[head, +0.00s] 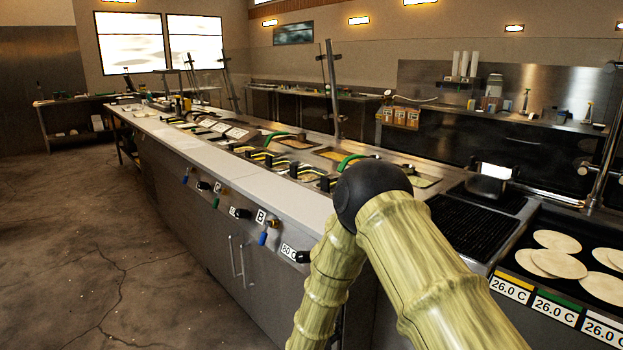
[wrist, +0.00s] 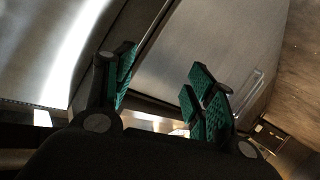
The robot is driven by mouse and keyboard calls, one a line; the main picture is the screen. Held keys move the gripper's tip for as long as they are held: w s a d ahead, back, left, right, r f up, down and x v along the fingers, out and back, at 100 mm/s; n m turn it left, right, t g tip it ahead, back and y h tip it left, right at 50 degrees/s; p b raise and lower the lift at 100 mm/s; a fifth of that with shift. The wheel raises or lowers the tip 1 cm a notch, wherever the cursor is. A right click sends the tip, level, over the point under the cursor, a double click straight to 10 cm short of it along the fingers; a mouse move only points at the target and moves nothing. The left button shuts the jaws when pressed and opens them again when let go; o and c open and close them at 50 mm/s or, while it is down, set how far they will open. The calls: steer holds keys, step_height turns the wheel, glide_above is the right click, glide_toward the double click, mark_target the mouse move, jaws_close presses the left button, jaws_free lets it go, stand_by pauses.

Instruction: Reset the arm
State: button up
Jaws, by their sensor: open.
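My gripper (wrist: 163,93) shows in the wrist view, with dark fingers and green ridged pads spread apart. Nothing is between the pads. Beyond it are a steel counter front and a door with a bar handle (wrist: 246,90). In the head view my arm, with yellow-green bamboo-like links and a black joint, rises at the lower middle in front of the counter (head: 300,200). My gripper is not visible in the head view.
Several tortillas (head: 560,264) lie on the dark griddle (head: 520,238) at the right, above labels reading 26.0 C. A ribbed grill (head: 468,228) is beside it. Food pans (head: 335,155) line the counter. The floor (head: 90,230) at left is clear.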

steer(key=s+d+f+g+y+p, duration=0.25)
steer(key=s+d+f, duration=0.35)
steer(key=s, duration=0.6)
steer(key=s+d+f+g+y+p, duration=0.1)
steer(key=s+d+f+g, duration=0.45)
steer(key=s, duration=0.65)
steer(key=s+d+g+p, duration=0.1)
steer(key=s+d+g, duration=0.1)
steer(key=s, duration=1.1)
steer(key=s+d+r+g+y+p, duration=0.1)
steer(key=s+d+g, duration=0.2)
steer(key=s, duration=1)
steer(key=shift+d+p, duration=0.3)
steer(key=shift+d, duration=0.95)
